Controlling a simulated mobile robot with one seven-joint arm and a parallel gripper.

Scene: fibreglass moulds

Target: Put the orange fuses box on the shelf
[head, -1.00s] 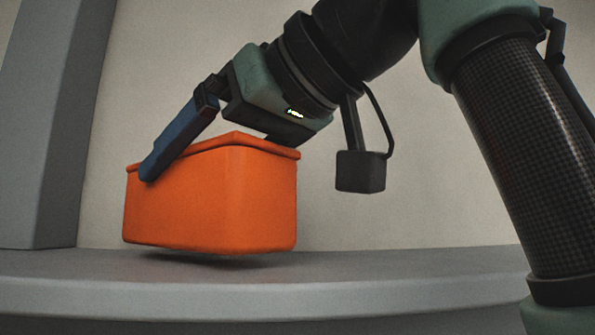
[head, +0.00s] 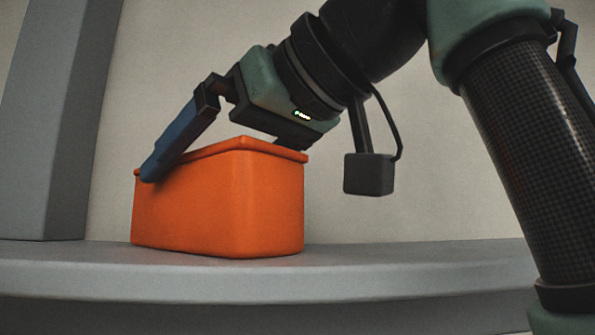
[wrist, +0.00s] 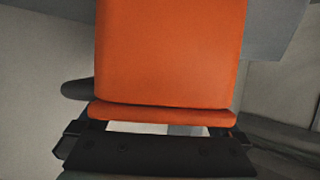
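The orange fuses box (head: 220,205) sits upright on the grey shelf (head: 400,265), its underside appearing to touch the surface. My gripper (head: 178,148) reaches down to it from the upper right. One blue finger lies against the box's near left side, over the rim. The other finger is hidden behind the box. My gripper appears shut on the box. In the wrist view the box (wrist: 170,55) fills the middle, with its rim close to my dark gripper body.
A grey upright post (head: 58,130) stands on the shelf to the left of the box. A plain pale wall (head: 450,210) is behind. The shelf to the right of the box is clear, up to its rounded front edge.

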